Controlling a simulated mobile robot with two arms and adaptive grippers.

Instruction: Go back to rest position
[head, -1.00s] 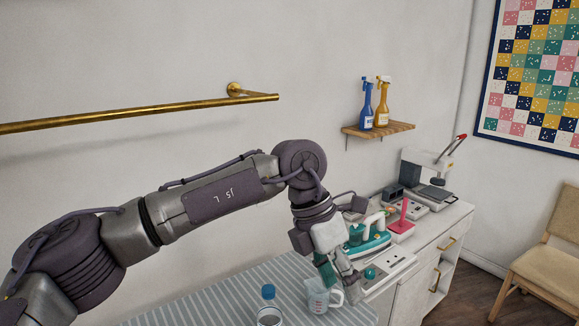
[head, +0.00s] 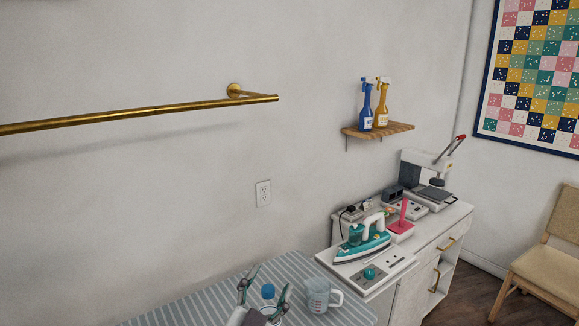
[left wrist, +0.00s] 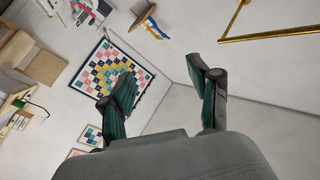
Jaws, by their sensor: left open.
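My left gripper (head: 270,278) shows low in the head view, at the bottom edge, fingers pointing up and spread. In the left wrist view its two teal-padded fingers (left wrist: 158,75) stand apart with nothing between them, only wall and a patchwork hanging beyond. In the head view the gripper overlaps a clear bottle with a blue cap (head: 268,291), which appears behind it. The lower part of the bottle is hidden. My right gripper is in neither view.
A striped ironing surface (head: 215,300) holds a clear measuring jug (head: 318,295). A teal and white iron (head: 362,243) stands on the white cabinet (head: 410,270). A brass rail (head: 140,112) and a shelf (head: 377,131) with two spray bottles stick out from the wall.

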